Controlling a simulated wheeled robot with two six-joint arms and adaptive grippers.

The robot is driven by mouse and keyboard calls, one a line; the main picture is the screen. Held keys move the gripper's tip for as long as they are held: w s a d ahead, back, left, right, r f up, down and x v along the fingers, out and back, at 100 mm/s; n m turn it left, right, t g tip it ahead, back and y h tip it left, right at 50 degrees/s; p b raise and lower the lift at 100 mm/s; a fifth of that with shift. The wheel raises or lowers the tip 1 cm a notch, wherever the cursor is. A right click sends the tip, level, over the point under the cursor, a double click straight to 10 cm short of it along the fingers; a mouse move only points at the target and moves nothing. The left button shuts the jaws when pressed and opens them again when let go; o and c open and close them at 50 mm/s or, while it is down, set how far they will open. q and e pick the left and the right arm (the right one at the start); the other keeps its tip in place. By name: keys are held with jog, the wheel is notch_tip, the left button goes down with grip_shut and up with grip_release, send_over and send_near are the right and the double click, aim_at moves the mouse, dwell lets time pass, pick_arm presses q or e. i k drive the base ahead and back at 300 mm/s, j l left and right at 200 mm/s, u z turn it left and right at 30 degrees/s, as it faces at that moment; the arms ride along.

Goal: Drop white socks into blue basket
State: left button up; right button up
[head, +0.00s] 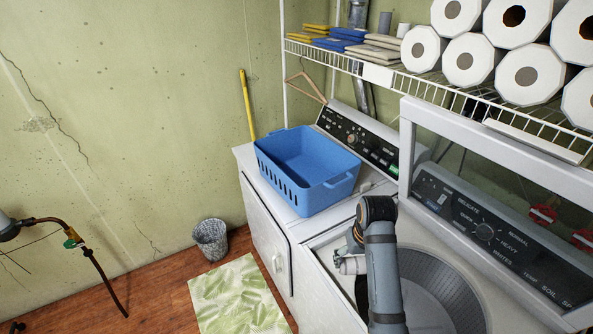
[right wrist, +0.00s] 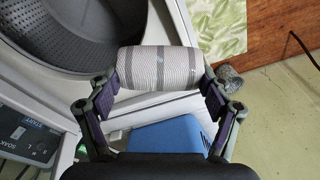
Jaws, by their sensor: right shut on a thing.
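The blue basket (head: 345,186) stands upright on top of the left white machine, and its inside looks empty where I can see it. Part of it also shows in the right wrist view (right wrist: 168,136), below the held roll. My right gripper (head: 349,262) is shut on a rolled pair of white socks with grey stripes (right wrist: 158,67). In the head view the socks (head: 351,266) are small and partly hidden by my arm. They are apart from the basket, in front of it, near the open washer. My left gripper is not in view.
The open washer drum (head: 428,290) lies beside my right arm, with its raised lid (head: 407,150) at the right. A wire shelf (head: 400,80) with paper rolls and folded cloths hangs above. A wastebasket (head: 211,239) and green mat (head: 238,300) are on the floor.

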aim_at(309, 180)
jog(key=i+j, duration=0.1)
jog(key=j, duration=0.25)
jog(key=i+j+u, duration=0.15)
jog(key=j, duration=0.55)
jog(key=i+j+u, duration=0.1)
jog(key=j, duration=0.25)
jog(key=i+j+u, duration=0.1)
jog(key=i+j, duration=0.15)
jog(key=i, duration=0.05)
